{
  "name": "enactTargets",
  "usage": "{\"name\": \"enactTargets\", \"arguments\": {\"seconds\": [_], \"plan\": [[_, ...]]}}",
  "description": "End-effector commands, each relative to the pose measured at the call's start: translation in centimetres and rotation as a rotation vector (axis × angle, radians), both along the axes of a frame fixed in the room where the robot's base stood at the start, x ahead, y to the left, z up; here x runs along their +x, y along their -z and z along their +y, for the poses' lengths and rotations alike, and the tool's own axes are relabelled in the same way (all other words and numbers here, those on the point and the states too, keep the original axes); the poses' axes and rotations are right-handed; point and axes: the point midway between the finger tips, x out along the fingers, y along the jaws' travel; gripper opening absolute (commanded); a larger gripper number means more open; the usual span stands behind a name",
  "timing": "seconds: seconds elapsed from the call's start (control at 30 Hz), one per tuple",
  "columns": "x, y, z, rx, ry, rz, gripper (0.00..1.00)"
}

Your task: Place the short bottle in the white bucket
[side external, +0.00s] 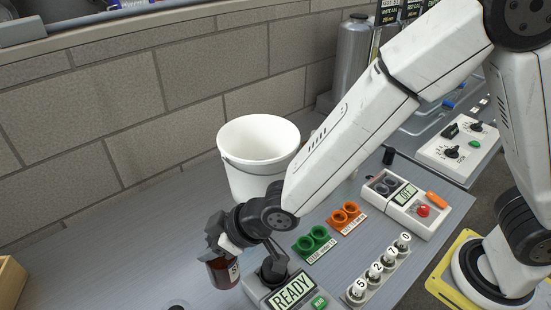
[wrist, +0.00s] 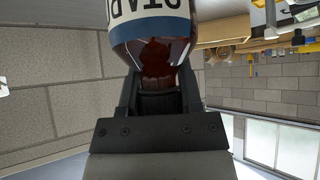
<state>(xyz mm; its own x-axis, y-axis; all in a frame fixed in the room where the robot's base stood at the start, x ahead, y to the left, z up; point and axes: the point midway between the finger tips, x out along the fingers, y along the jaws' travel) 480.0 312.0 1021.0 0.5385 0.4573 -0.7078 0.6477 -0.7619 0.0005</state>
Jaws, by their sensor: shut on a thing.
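The white bucket (side external: 258,181) stands upright on the grey bench against the block wall, its open top facing up. My gripper (side external: 218,254) is left of the bucket and nearer the camera. It is shut on a dark brown bottle (side external: 224,272) with a pale label. In the wrist view the bottle (wrist: 155,55) fills the top of the picture between my gripper's fingers (wrist: 160,95). Its label has a blue band and dark letters, partly cut off. The bottle is apart from the bucket. The bottle's far end is hidden in the wrist view.
Right of the bottle are a device reading READY (side external: 293,291), a green two-ring holder (side external: 314,240), an orange holder (side external: 346,215) and a row of numbered knobs (side external: 378,270). A control box with a red button (side external: 422,210) lies further right. A wooden box (side external: 10,283) is at far left.

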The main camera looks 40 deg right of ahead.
Motion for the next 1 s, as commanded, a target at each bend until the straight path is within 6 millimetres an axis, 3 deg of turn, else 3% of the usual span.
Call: {"name": "enactTargets", "arguments": {"seconds": [0.5,1.0], "plan": [[3.3,4.5,2.1,0.002,0.001,-0.004,0.00],[4.0,5.6,2.6,0.003,0.000,-0.003,0.00]]}}
